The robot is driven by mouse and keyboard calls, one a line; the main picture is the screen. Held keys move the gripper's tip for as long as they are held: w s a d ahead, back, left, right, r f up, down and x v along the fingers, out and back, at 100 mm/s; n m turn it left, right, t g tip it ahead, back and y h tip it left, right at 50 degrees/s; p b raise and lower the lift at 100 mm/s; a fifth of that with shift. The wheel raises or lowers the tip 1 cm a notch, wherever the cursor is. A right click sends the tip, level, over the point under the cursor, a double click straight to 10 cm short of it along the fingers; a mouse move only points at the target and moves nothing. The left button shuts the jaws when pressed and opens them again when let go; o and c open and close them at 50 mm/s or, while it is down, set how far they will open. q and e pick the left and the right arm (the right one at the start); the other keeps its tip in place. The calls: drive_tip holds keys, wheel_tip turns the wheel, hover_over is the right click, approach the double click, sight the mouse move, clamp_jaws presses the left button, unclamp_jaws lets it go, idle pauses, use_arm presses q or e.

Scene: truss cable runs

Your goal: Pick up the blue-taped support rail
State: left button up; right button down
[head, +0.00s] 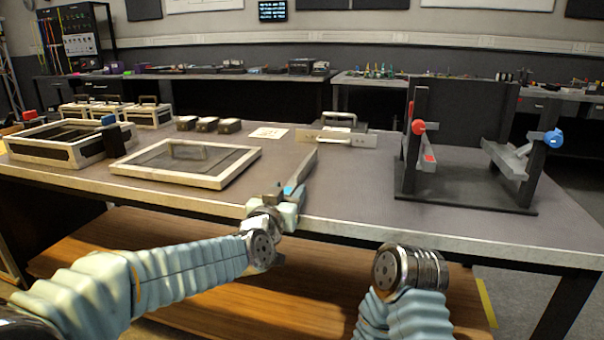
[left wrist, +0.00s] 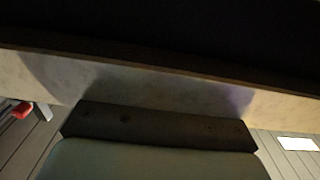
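The support rail (head: 303,168) is a long grey bar on the near part of the table, with its near end toward me and a blue tape band (head: 290,189) near that end. My left gripper (head: 289,193) is at this near end, with its fingers around the taped part. The picture is too small to show whether they press on it. The left wrist view shows a grey gripper part (left wrist: 155,125) close up and a pale strip (left wrist: 150,90) across the frame that I cannot identify. My right arm's wrist is low in the head view, its gripper out of sight.
A dark stand (head: 465,190) with red and blue knobs is on the right of the table. A plate with a handle (head: 335,138) is behind the rail. Table surface (head: 350,205) right of the rail is clear.

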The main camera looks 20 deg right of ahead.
use_arm(q)
clamp_jaws()
drive_tip(key=shift+r, duration=0.1)
